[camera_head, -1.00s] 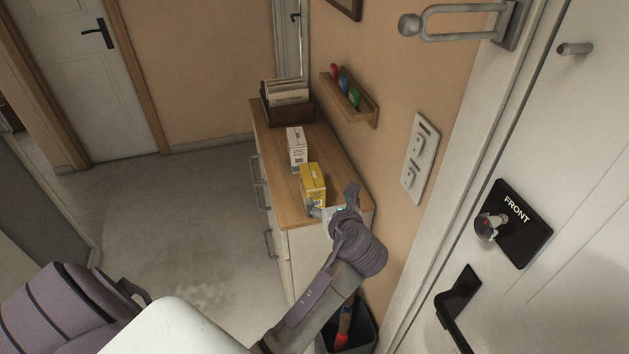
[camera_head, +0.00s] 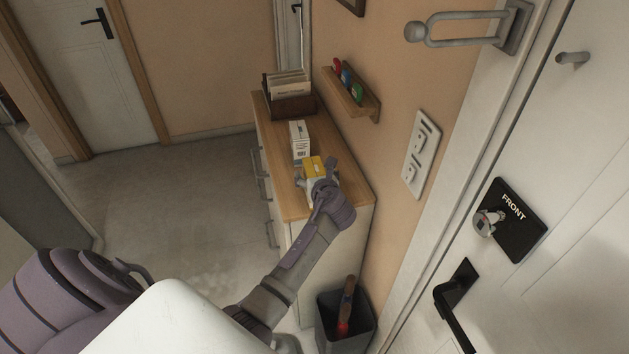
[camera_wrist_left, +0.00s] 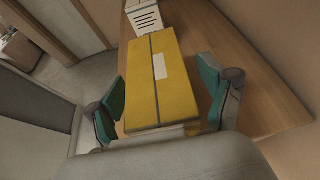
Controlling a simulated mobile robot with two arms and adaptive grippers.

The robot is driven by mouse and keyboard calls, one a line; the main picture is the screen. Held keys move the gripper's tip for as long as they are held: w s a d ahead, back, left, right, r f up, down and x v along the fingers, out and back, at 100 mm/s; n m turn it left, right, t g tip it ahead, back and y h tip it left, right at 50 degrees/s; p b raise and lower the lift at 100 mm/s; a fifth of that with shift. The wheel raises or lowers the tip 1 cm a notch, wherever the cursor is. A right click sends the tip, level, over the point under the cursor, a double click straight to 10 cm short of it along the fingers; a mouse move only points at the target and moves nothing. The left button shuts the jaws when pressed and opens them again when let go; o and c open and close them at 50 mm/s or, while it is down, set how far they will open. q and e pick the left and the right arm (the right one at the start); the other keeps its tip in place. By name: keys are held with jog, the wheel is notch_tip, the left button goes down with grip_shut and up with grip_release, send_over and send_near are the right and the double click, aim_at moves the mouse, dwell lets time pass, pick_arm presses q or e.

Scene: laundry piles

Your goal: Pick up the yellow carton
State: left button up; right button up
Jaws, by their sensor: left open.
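The yellow carton (camera_head: 313,164) stands on the wooden top of a white dresser, partly hidden behind my left gripper (camera_head: 317,181) in the head view. In the left wrist view the yellow carton (camera_wrist_left: 156,80) shows its top and a pale label, between the two green-padded fingers of my left gripper (camera_wrist_left: 160,98). The fingers are open, one on each side of the carton, with a gap visible at the right finger. Whether the left finger touches the carton is hard to tell. My right gripper is not in view.
A white carton (camera_head: 299,141) stands just behind the yellow one, and a file box (camera_head: 291,106) stands at the far end. The dresser top (camera_head: 278,158) is bare along its left edge. A wall shelf (camera_head: 352,95) hangs to the right. A dark bin (camera_head: 357,332) stands below.

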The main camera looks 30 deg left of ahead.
pick_arm(q)
jog(key=shift+w+a+f, duration=0.15)
jog(key=shift+w, duration=0.05)
jog(key=shift+s, duration=0.1)
jog(key=c, duration=1.1)
jog(key=shift+o, duration=0.2)
